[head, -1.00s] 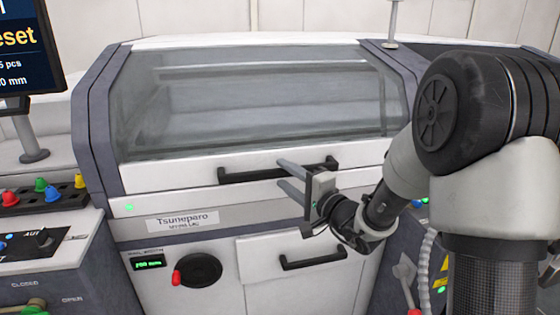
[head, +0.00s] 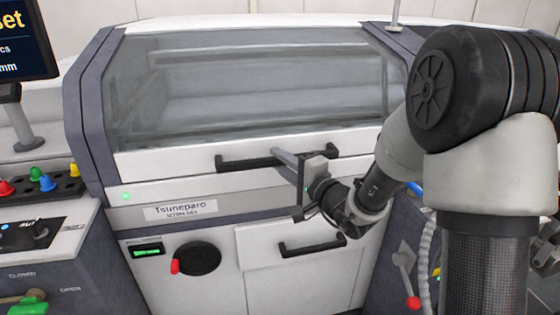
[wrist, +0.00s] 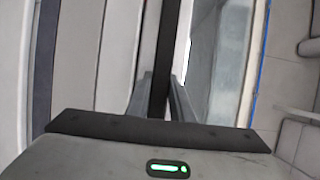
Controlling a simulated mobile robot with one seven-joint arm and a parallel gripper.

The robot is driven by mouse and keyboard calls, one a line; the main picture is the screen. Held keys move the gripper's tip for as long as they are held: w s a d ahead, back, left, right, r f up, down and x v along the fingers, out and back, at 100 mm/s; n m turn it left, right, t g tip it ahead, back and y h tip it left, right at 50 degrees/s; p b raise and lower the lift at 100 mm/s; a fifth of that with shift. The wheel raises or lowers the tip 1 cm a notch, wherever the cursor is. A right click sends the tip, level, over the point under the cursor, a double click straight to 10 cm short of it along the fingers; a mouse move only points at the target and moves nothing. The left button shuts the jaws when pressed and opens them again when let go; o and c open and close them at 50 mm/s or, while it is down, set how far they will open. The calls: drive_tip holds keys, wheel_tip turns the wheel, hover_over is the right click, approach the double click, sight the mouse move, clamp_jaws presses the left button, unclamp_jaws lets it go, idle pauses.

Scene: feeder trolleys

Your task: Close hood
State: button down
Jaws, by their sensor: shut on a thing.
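The hood (head: 145,165) is a white-framed cover with a large clear window on the front of the grey machine. It sits low, its front strip close above the lower panel; I cannot tell whether it is fully seated. Its black bar handle (head: 235,163) runs across the front strip. My gripper (head: 277,152) reaches in from the right and is shut on the handle near its middle. In the wrist view the dark handle bar (wrist: 165,45) passes between the two fingers (wrist: 160,90). The gripper's body hides the right part of the handle's surroundings.
Below are a lower drawer with a black handle (head: 312,246), a black knob with a red grip (head: 197,259) and a small green display (head: 146,252). A button panel (head: 45,185) and a monitor (head: 25,45) stand at left. A red-tipped lever (head: 411,300) is at lower right.

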drive_tip(key=s+d+r+g+p, duration=0.1)
drive_tip(key=s+r+p, duration=0.2)
drive_tip(key=r+p, duration=0.2)
wheel_tip(320, 180, up, 3)
drive_tip(key=shift+s+f+m+h, duration=0.2)
drive_tip(key=shift+s+m+h, duration=0.1)
drive_tip(key=shift+s, duration=0.05)
drive_tip(key=shift+d, duration=0.1)
drive_tip(key=c, duration=1.6)
unclamp_jaws()
drive_tip(key=shift+o, duration=0.2)
drive_tip(key=shift+d, duration=0.1)
